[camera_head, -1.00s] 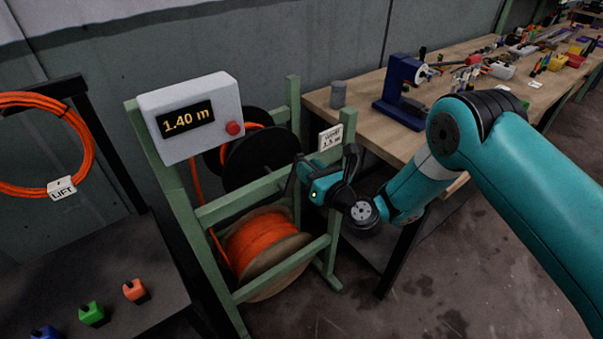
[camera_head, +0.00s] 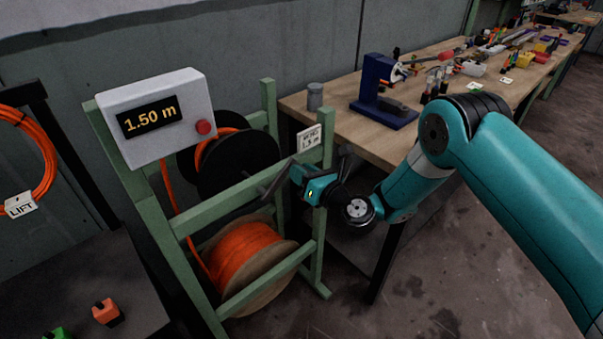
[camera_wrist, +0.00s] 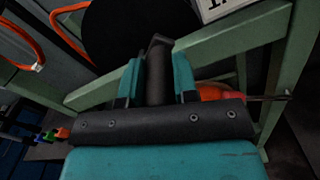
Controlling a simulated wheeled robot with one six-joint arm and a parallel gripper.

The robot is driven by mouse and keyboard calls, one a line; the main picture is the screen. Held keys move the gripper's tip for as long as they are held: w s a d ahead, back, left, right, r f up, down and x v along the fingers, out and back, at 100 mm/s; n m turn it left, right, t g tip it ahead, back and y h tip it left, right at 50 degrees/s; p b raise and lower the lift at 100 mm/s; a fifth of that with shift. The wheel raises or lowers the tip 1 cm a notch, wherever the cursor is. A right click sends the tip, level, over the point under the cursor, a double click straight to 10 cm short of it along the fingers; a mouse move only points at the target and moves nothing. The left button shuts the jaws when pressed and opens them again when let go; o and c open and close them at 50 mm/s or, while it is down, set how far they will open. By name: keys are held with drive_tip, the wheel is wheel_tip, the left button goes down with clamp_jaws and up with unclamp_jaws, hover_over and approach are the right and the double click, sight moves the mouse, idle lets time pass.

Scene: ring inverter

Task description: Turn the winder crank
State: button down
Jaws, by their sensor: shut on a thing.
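The winder is a green frame (camera_head: 160,222) with a black reel (camera_head: 238,165) above a wooden spool of orange cable (camera_head: 242,252). Its grey counter box (camera_head: 190,100) reads 1.50 m and has a red button (camera_head: 204,127). A dark crank (camera_head: 277,180) sits in front of the black reel. My gripper (camera_head: 298,176) is shut on the crank's handle. In the wrist view, the teal fingers of my gripper (camera_wrist: 159,82) stand on either side of the dark crank handle (camera_wrist: 160,62). The fingers hide part of the handle.
A tag (camera_head: 310,137) on the frame's right post reads 1.5 m. A wooden workbench (camera_head: 345,124) with a blue machine (camera_head: 380,97) stands behind and right. An orange coil (camera_head: 42,150) labelled LIFT hangs at left, above a dark table (camera_head: 85,280). Open floor lies at right.

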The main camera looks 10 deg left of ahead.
drive_tip(key=shift+f, duration=0.2)
drive_tip(key=c, duration=0.9)
unclamp_jaws()
drive_tip(key=shift+r, duration=0.1)
drive_tip(key=v, duration=0.1)
drive_tip(key=b+v, duration=0.1)
drive_tip(key=shift+s+d+f, duration=0.15)
drive_tip(key=shift+d+f, duration=0.05)
drive_tip(key=shift+d, duration=0.05)
drive_tip(key=shift+s+d+f+b, duration=0.15)
drive_tip(key=shift+d+b, duration=0.1)
drive_tip(key=shift+b, duration=0.65)
drive_tip(key=shift+r+b+v, duration=0.15)
drive_tip(key=shift+b+v, duration=3.45)
drive_tip(key=shift+b, duration=1.85)
drive_tip(key=shift+r+b+v, duration=0.2)
drive_tip(key=shift+b+v, duration=3.35)
drive_tip(key=shift+b, duration=1.85)
